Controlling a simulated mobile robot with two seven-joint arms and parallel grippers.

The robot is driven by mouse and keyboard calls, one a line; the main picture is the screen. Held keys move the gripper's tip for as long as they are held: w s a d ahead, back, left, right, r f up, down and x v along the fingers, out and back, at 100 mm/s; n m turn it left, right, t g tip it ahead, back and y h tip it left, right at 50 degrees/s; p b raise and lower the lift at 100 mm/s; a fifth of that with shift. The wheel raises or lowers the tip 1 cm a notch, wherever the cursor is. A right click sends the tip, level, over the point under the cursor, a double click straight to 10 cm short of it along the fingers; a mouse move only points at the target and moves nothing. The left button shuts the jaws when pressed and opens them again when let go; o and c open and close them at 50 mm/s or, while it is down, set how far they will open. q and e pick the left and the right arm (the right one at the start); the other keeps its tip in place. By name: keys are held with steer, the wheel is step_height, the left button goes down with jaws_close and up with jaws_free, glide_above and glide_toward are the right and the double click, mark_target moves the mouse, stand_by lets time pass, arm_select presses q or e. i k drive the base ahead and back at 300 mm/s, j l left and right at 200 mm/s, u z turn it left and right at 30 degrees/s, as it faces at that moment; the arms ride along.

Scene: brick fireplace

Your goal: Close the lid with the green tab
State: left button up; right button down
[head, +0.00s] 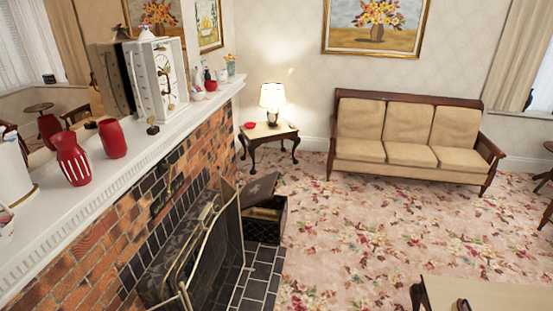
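A dark box (268,228) with a patterned side stands on the floor at the right end of the fireplace, beyond the fire screen. Its dark lid (259,190) is raised and tilted, and part of a yellowish inside shows below it. I cannot make out a green tab on the lid at this size. The fire screen hides the box's left part. Neither of my grippers is in view.
A brass-edged fire screen (213,250) stands before the brick fireplace (95,240), on a dark tiled hearth (259,280). A table (490,295) is at the lower right. A side table (269,131) and sofa (408,143) line the back. The flowered carpet (375,220) between is clear.

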mark_target(262, 190)
steer(key=i+z, duration=0.25)
steer(key=i, duration=1.05)
steer(key=i+l+u, duration=0.1)
steer(key=i, duration=1)
steer(key=i+l, duration=0.15)
steer(key=i, duration=0.9)
steer(key=i+l+u, duration=0.1)
steer(key=i+u, duration=0.3)
steer(key=i+l+u, duration=0.25)
steer(key=i+u, duration=0.15)
steer(key=i+l+u, duration=0.75)
steer(key=i+l, duration=0.05)
steer(key=l, duration=0.05)
